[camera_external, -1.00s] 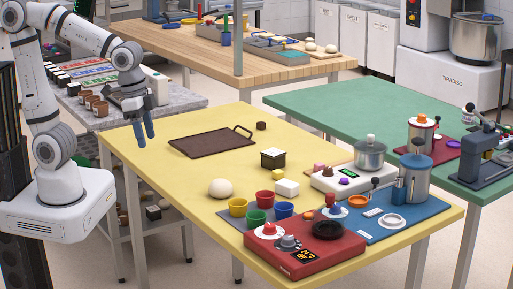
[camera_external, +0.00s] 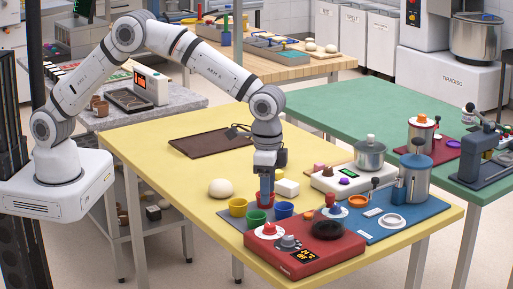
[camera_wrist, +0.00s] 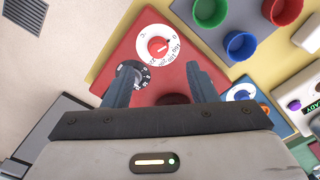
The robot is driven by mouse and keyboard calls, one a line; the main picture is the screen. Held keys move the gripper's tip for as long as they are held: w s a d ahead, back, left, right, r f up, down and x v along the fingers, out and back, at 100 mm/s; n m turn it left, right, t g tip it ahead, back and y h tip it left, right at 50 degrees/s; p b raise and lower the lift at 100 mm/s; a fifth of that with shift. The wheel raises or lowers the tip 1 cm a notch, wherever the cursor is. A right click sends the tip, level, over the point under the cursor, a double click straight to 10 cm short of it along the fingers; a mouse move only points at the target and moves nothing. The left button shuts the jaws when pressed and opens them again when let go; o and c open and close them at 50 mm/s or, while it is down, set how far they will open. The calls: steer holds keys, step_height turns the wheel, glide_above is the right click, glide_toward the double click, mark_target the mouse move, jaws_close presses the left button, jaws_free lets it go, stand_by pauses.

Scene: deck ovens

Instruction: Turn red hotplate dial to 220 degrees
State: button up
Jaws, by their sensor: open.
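The red hotplate (camera_external: 305,258) sits at the near edge of the yellow table. It carries a red dial (camera_external: 269,231) on a white scale disc, a grey-and-black dial (camera_external: 288,242), a dark round plate (camera_external: 327,230) and an orange-lit display (camera_external: 302,256). The wrist view shows the red dial (camera_wrist: 158,47) beyond my fingertips, with the black dial (camera_wrist: 130,78) close by my left finger. The red dial's white mark lies toward the upper right of its scale; I cannot read its exact value. My gripper (camera_external: 266,196) is open and empty, pointing down above the cups, apart from the dials.
Yellow (camera_external: 238,207), green (camera_external: 256,218) and blue (camera_external: 283,210) cups stand behind the hotplate; the red cup (camera_wrist: 282,9) shows in the wrist view.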

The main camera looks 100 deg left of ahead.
mark_target(270, 224)
steer(key=shift+w+d+f, duration=0.2)
steer(key=shift+w+f, duration=0.2)
steer(key=shift+f, duration=0.25)
step_height(270, 224, down, 8)
steer(key=shift+r+p, duration=0.25)
steer(key=shift+p, duration=0.55)
steer(key=shift+c, duration=0.4)
steer(key=c, duration=0.9)
